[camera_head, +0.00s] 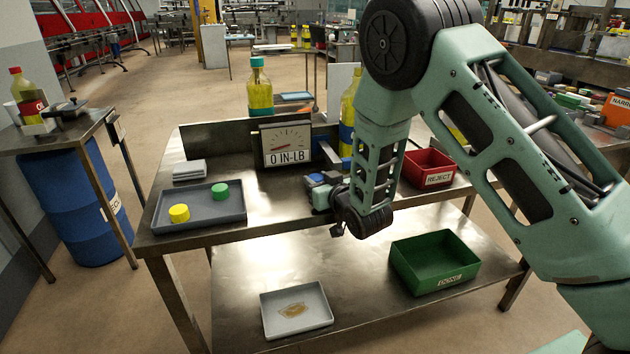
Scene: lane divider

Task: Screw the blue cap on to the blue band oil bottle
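A tall bottle of yellow oil with a blue band (346,133) stands upright on the steel table, right of the torque gauge (287,146). My arm hides its right side and much of its top, so I cannot tell whether a cap is on it. My gripper (318,183) is low over the table's front part, in front of this bottle and seemingly apart from it. Its fingers are small and partly covered, and I cannot see what is between them. The grey-blue tray (220,215) holds a yellow cap (179,213) and a green cap (221,191); no blue cap is clearly visible.
A red REJECT bin (428,168) stands right of my arm. A folded grey cloth (190,170) lies behind the tray. A green bin (435,262) and a grey tray (296,310) with an oily patch sit on the lower shelf. A teal-capped bottle (259,92) stands behind the divider (225,136).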

